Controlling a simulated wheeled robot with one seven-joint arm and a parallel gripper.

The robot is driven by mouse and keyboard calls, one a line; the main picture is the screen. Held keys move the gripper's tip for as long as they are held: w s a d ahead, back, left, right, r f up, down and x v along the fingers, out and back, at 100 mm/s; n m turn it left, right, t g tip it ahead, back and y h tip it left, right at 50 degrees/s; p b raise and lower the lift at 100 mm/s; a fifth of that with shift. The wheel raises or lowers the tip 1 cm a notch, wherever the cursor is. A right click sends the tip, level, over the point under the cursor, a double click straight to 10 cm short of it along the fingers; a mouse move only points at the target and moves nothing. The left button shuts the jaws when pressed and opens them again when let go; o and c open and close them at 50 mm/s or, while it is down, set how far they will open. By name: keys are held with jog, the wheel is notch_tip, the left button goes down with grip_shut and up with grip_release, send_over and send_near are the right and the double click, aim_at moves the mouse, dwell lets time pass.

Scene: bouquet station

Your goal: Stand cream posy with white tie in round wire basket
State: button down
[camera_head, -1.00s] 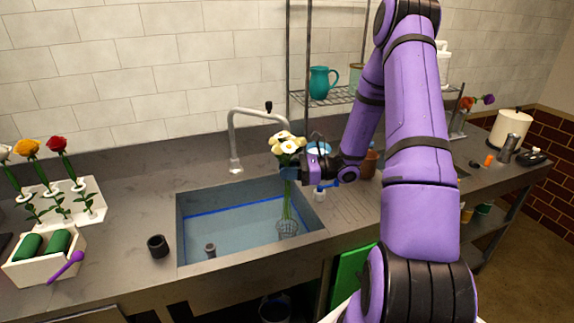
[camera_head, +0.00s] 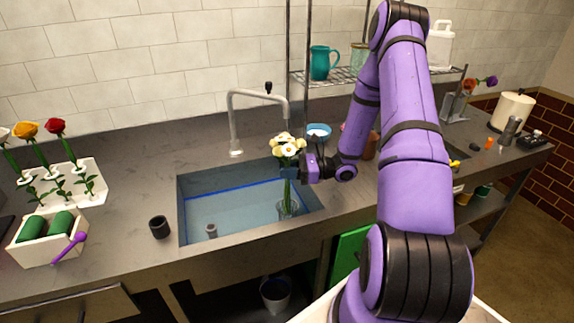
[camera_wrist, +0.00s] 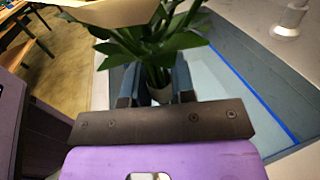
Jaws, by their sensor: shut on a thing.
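The cream posy (camera_head: 288,147) is upright over the right part of the sink, its pale flowers above my gripper and green stems below. My gripper (camera_head: 289,173) is shut on it. In the wrist view, the fingers (camera_wrist: 158,92) close around the stems at the white tie (camera_wrist: 160,93), with green leaves just beyond. The round wire basket (camera_head: 283,213) is in the sink, directly below the posy in the head view. The stem ends overlap the basket there; I cannot tell whether they are inside it. The wrist view does not show the basket.
The sink (camera_head: 225,212) has a tap (camera_head: 234,125) behind it and a small upright object (camera_head: 211,231) inside. A dark cup (camera_head: 159,227) stands left of the sink. A blue bowl (camera_head: 318,131) is behind my gripper. A rose holder (camera_head: 92,180) stands far left.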

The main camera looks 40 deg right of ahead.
aim_at(287, 187)
jog(key=shift+f, duration=3.2)
jog(key=shift+s+f, duration=0.1)
jog(key=shift+f, duration=0.1)
